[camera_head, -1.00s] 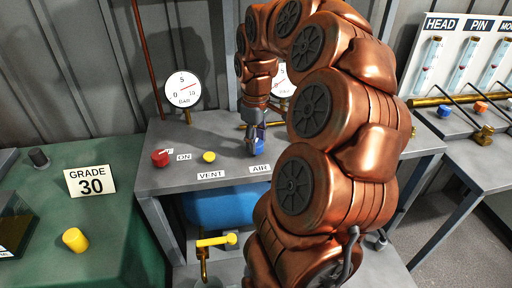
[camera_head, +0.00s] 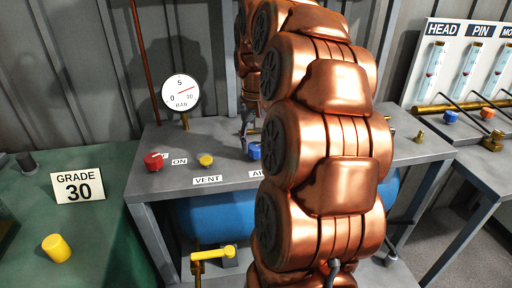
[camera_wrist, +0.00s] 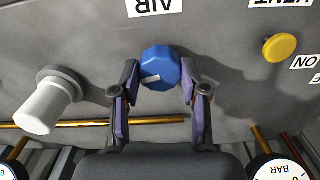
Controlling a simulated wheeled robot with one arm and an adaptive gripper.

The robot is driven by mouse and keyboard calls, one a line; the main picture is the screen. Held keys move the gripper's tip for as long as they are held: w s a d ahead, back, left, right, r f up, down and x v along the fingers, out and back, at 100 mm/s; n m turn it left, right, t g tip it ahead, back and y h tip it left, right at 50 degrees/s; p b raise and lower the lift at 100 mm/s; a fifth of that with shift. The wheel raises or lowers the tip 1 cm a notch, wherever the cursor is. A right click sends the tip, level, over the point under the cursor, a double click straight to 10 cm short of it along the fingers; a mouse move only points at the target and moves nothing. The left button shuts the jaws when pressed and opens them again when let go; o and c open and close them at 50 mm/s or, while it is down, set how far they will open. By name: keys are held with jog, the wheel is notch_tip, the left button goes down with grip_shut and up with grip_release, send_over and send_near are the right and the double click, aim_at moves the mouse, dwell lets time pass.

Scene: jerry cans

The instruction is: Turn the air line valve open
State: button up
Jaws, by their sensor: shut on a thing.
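The air valve is a blue faceted knob (camera_wrist: 159,66) with a white mark on its side, beside the AIR label (camera_wrist: 154,5) on the grey bench. It also shows in the head view (camera_head: 254,151), partly covered by my arm. In the wrist view my gripper (camera_wrist: 160,74) is around the knob, one finger on each side, shut on it. The white mark lies nearly level across the wrist picture. In the head view the gripper is mostly hidden by my arm.
A yellow knob (camera_head: 205,160) by VENT and a red knob (camera_head: 154,161) by ON stand left of the valve. A BAR gauge (camera_head: 181,95) stands behind them. A white cylinder (camera_wrist: 46,105) stands nearby in the wrist view. A blue tank (camera_head: 215,218) is under the bench.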

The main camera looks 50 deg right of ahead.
aim_at(255, 146)
jog(key=shift+m+b, duration=0.3)
jog(key=shift+m, duration=0.8)
jog(key=o, duration=1.1)
jog(key=shift+o, duration=0.2)
jog(key=shift+r, duration=0.1)
jog(key=shift+r, duration=3.65)
jog(key=shift+a, duration=0.1)
